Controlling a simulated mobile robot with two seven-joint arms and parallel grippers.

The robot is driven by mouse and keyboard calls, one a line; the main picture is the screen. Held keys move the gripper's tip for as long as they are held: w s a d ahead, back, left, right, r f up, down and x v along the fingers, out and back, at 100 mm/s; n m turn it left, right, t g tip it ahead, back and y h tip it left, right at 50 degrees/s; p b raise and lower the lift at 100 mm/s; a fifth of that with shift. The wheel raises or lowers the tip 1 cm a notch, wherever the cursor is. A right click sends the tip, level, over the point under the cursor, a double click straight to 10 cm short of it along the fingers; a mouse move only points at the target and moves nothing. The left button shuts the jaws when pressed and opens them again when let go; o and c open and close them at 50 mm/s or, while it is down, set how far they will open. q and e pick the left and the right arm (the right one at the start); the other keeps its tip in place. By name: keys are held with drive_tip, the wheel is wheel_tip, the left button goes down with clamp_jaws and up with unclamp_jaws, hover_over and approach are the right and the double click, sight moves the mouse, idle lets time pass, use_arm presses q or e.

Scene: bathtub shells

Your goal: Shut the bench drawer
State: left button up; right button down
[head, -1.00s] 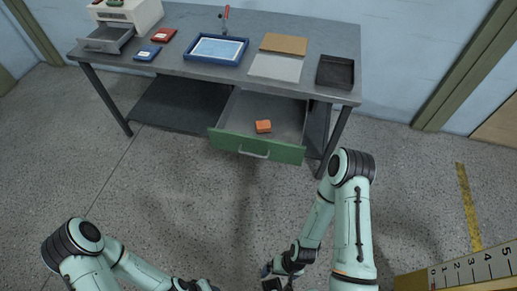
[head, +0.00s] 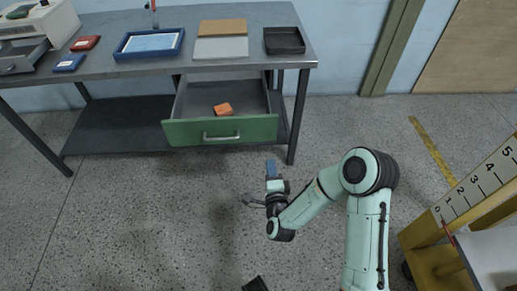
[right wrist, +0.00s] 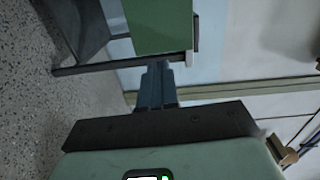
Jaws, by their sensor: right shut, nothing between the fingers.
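The bench drawer (head: 180,133) has a green front with a pale bar handle (head: 221,137) and stands open, pulled out from under the bench top. My right gripper (head: 271,167) is shut and empty, its blue fingers pointing toward the bench. In the head view it is just in front of the drawer's right end, with a small gap of floor showing between. In the right wrist view the shut fingers (right wrist: 157,85) point at the green drawer front (right wrist: 158,27); contact cannot be told. My left gripper cannot be made out.
An orange block (head: 223,109) lies inside the drawer. The grey bench (head: 105,62) carries a blue tray (head: 150,55), a black tray (head: 284,41) and flat boards. A yellow frame with a number scale (head: 475,193) stands at the right. The floor before the drawer is clear.

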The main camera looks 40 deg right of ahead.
drive_tip(key=b, duration=0.1)
approach(268, 127)
drive_tip(key=shift+m+h, duration=0.4)
drive_tip(key=x, duration=0.2)
drive_tip(key=b+x, duration=0.1)
drive_tip(key=x, duration=0.2)
drive_tip(key=shift+w+f, duration=0.35)
use_arm(q)
drive_tip(key=shift+g, duration=0.3)
drive_tip(key=shift+s+a+f, duration=0.25)
drive_tip(key=shift+f, duration=0.5)
drive_tip(key=shift+s+a+f, duration=0.2)
drive_tip(key=shift+s+f, duration=0.1)
drive_tip(key=shift+f, duration=0.4)
drive_tip(key=shift+s+a+f, duration=0.25)
drive_tip(key=shift+f, duration=0.5)
use_arm(e)
drive_tip(key=shift+w+d, duration=0.3)
drive_tip(key=shift+w, duration=0.25)
